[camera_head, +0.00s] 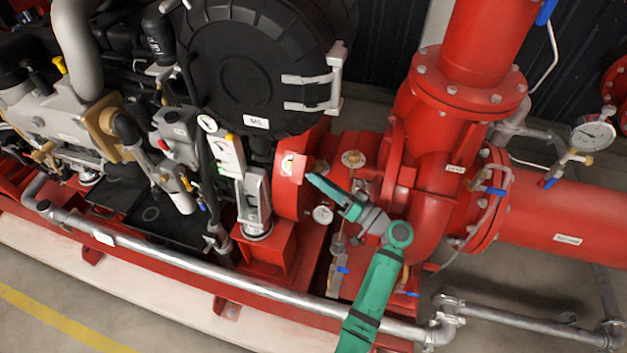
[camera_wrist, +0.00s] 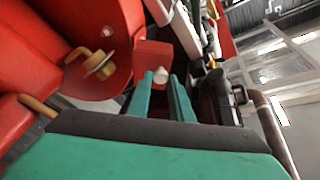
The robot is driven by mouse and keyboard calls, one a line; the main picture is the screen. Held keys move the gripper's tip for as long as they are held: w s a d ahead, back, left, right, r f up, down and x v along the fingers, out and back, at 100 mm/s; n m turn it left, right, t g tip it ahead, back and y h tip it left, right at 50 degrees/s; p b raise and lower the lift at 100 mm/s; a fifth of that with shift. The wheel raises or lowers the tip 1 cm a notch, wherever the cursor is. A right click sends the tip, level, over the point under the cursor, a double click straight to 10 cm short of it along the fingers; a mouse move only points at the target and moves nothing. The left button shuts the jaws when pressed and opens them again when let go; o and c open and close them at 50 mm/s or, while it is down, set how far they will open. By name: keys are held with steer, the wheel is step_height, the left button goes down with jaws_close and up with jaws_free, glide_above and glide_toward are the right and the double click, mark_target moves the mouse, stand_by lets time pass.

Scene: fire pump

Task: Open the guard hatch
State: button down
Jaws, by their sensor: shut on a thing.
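The guard hatch seems to be the small red flap (camera_head: 292,166) with a pale warning label, on the curved red guard between the engine and the pump. In the wrist view a red plate (camera_wrist: 152,54), likely part of the hatch, stands just beyond my fingertips. A small whitish knob (camera_wrist: 161,75) sits in front of it, between the fingers. My gripper (camera_head: 311,178) reaches in from the lower right and its tips are beside the flap's right edge. In the wrist view my gripper (camera_wrist: 162,88) is closed around the knob. The flap's hinge is hard to make out.
The red pump casing (camera_head: 430,200) stands close on the right, with small gauges and blue-handled valves nearby. A black round housing (camera_head: 255,65) is above. The floor in front is clear.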

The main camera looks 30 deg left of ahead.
steer(key=shift+w+f+g, duration=0.1)
steer(key=shift+f+g, duration=0.2)
stand_by(0.4)
steer(key=c, duration=1.6)
jaws_free()
steer(key=shift+c, duration=0.2)
steer(key=shift+d+r, duration=0.1)
steer(key=s+d+r, duration=0.1)
steer(key=s+r, duration=0.3)
steer(key=s+d+r, duration=0.2)
steer(key=s+r, duration=0.2)
steer(key=s+d+r, duration=0.2)
steer(key=s+r, duration=0.3)
steer(key=shift+d, duration=0.1)
steer(key=shift+f, duration=0.1)
